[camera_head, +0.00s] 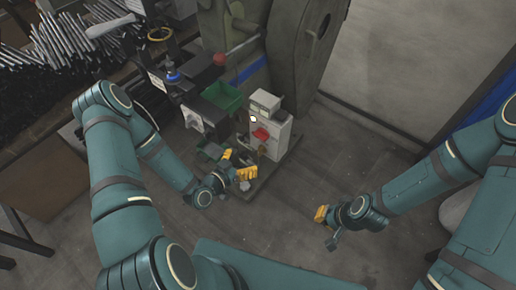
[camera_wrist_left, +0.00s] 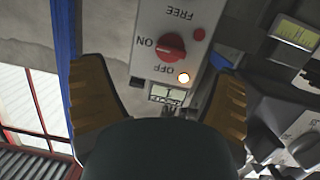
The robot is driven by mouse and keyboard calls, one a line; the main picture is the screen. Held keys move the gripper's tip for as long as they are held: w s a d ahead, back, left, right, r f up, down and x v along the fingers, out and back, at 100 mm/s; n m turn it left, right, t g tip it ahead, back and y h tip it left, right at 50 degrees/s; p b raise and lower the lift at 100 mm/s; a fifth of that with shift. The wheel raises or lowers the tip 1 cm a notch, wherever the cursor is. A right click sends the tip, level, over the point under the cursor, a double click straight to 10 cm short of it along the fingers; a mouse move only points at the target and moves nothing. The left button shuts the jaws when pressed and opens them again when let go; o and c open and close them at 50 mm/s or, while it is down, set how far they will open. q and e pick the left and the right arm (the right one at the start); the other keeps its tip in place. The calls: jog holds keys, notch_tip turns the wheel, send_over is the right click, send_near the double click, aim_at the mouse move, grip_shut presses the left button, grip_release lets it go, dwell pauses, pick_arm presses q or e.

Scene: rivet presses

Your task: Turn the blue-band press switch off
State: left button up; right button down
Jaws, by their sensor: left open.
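A grey control box (camera_head: 272,130) stands at the foot of a green press with a blue band (camera_head: 252,68). The box also shows in the left wrist view (camera_wrist_left: 148,65), carrying a red rotary switch (camera_wrist_left: 172,46). The labels FREE, ON and OFF around the switch appear upside down. The switch's grip seems to lie toward ON. My left gripper (camera_head: 237,164) is open and empty, its yellow fingers in front of the box. In the left wrist view the switch lies ahead between the fingers, apart from them. My right gripper (camera_head: 322,213) is away to the right; its opening is unclear.
A lit lamp (camera_wrist_left: 183,78) sits beside OFF, and a dark red lamp (camera_wrist_left: 198,34) is near FREE. A green bin (camera_head: 222,97) and another switch box (camera_head: 193,119) stand left of the control box. The floor (camera_head: 330,165) to the right is clear.

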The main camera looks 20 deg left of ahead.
aim_at(259, 137)
pick_arm(q)
jog(key=w+t, duration=0.1)
jog(key=w, duration=0.3)
jog(key=w+d+t+b, duration=0.1)
jog(key=w, duration=0.2)
jog(key=w+d+b, duration=0.1)
jog(key=w, duration=0.3)
jog(key=shift+w+d+r+t, duration=0.2)
jog(key=shift+w+t, duration=0.1)
jog(key=shift+t, duration=0.1)
pick_arm(e)
jog(key=f, duration=0.3)
jog(key=shift+s, duration=0.35)
pick_arm(q)
jog(key=c, duration=1.2)
